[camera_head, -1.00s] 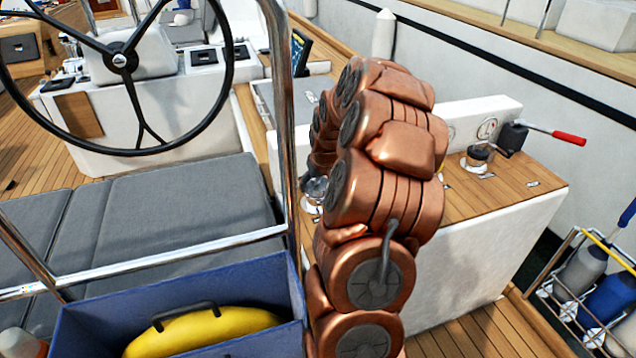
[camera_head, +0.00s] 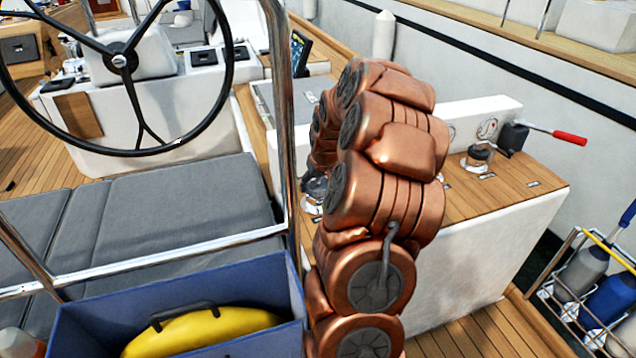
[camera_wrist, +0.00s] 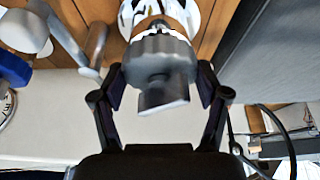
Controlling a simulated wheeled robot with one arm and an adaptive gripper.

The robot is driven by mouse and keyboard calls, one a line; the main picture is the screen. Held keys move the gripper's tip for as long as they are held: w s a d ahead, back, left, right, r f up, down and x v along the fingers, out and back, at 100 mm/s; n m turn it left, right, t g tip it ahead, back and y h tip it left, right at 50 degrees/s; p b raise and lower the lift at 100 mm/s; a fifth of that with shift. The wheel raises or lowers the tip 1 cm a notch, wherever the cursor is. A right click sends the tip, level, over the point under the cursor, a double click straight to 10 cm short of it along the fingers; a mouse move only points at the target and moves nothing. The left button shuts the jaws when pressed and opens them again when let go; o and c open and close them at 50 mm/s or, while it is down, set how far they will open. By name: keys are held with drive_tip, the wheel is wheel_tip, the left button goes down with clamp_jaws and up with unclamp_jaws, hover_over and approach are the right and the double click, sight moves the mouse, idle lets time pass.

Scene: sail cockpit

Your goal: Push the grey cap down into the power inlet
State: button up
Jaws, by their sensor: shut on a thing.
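In the wrist view, my gripper (camera_wrist: 160,82) has its two black fingers on either side of a grey cap (camera_wrist: 160,52) with a ribbed rim and a flat tab, and is shut on it. The cap sits in front of the white flange of the power inlet (camera_wrist: 190,14), with a brownish part showing between them. How deep the cap sits cannot be told. In the head view, my copper arm hides most of the gripper; a dark grey shape and a white base show at the arm's left edge, too small to tell apart.
On the wooden-topped console (camera_head: 462,200) stand a metal fitting (camera_head: 478,156) and a black lever box with a red handle (camera_head: 568,138). A steel rail (camera_head: 283,110) rises close left of my arm. A blue bin (camera_head: 80,320) and a bottle rack (camera_head: 590,285) flank the front.

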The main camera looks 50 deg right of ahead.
drive_tip(key=shift+f, duration=0.5)
drive_tip(key=o, duration=1)
drive_tip(key=shift+r, duration=0.15)
drive_tip(key=v, duration=1)
drive_tip(key=shift+s+r+b, duration=0.2)
drive_tip(key=shift+r+b, duration=0.1)
drive_tip(key=shift+r, duration=0.05)
drive_tip(key=shift+a, duration=0.1)
idle(0.4)
